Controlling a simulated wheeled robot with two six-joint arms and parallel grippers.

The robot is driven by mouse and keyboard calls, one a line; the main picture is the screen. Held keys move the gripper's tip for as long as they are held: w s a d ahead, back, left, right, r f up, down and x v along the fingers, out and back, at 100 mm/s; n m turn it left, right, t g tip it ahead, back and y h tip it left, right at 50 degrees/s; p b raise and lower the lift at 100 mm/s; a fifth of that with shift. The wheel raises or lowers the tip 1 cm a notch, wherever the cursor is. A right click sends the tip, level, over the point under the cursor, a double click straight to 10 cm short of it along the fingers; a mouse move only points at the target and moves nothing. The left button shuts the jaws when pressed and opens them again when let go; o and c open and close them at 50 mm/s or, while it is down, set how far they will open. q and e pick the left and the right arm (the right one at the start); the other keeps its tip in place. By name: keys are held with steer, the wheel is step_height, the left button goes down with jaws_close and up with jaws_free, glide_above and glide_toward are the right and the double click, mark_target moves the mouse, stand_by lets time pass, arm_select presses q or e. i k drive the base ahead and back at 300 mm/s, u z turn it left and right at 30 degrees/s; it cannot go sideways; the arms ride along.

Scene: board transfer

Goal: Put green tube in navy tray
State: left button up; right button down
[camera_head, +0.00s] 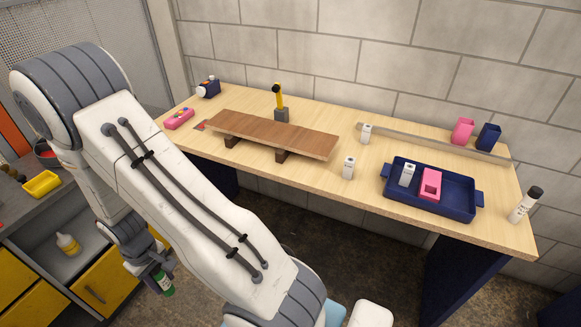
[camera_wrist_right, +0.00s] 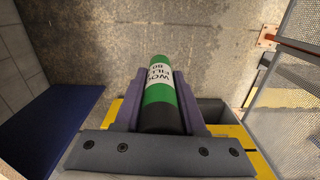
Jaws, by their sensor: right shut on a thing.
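The green tube (camera_head: 164,286), with a white label and a dark end, is in my right gripper (camera_head: 155,280), low at the left in the head view, beside the yellow drawers and off the table. The right wrist view shows the green tube (camera_wrist_right: 158,92) between the purple fingers of the right gripper (camera_wrist_right: 158,100), which are shut on it. The navy tray (camera_head: 461,201) lies on the right part of the wooden table, far from the gripper. A white block (camera_head: 407,174) and a pink block (camera_head: 430,184) are in it. My left gripper is not in view.
The table (camera_head: 330,182) carries a raised brown board (camera_head: 270,135), a yellow-handled tool (camera_head: 278,97), two white blocks, and pink and navy cups (camera_head: 489,137). A white bottle (camera_head: 526,204) stands right of the tray. A grey bench with a yellow bin (camera_head: 41,184) is at left.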

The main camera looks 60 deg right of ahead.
mark_target(453, 199)
steer(key=i, duration=0.55)
steer(key=z, duration=1.95)
